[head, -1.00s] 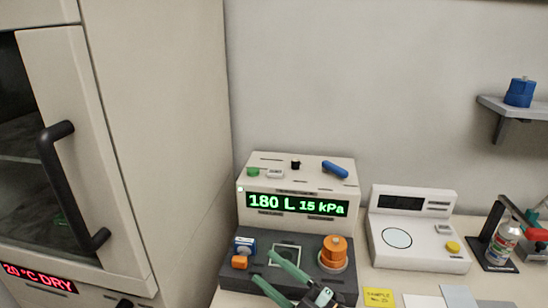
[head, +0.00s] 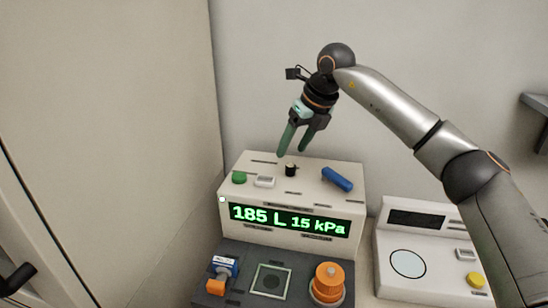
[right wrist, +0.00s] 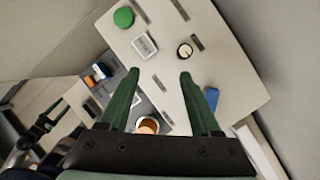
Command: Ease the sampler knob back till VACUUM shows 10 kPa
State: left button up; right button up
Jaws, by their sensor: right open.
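The sampler (head: 290,205) is a white box with a green-lit display (head: 290,221) reading 185 L and 15 kPa. On its top stands a small black knob (head: 291,170), between a grey-white button and a blue lever. My right gripper (head: 291,153) is open and empty above and just behind the knob, fingers pointing down. In the right wrist view, the knob (right wrist: 185,50) shows a pale top, beyond the fingertips and apart from them. A dark part with green pieces (right wrist: 42,124) at the lower left there looks like my left gripper; its jaws are unclear.
A green button (head: 239,177) and the blue lever (head: 337,179) flank the knob on the sampler's top. In front is a dark tray (head: 245,293) with an orange knob (head: 328,282). A white device (head: 430,262) stands to the right. The wall is close behind.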

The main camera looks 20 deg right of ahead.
aim_at(291, 166)
jog(key=d+r+h, duration=0.1)
jog(key=d+r, duration=0.1)
jog(key=d, duration=0.1)
jog(key=shift+m, duration=0.3)
jog(key=x, duration=0.4)
jog(key=p+x, duration=0.1)
jog(key=x, duration=0.7)
jog(key=shift+w+d+r, duration=0.1)
jog(key=shift+w+d, duration=0.1)
jog(key=shift+w, duration=0.2)
grip_shut()
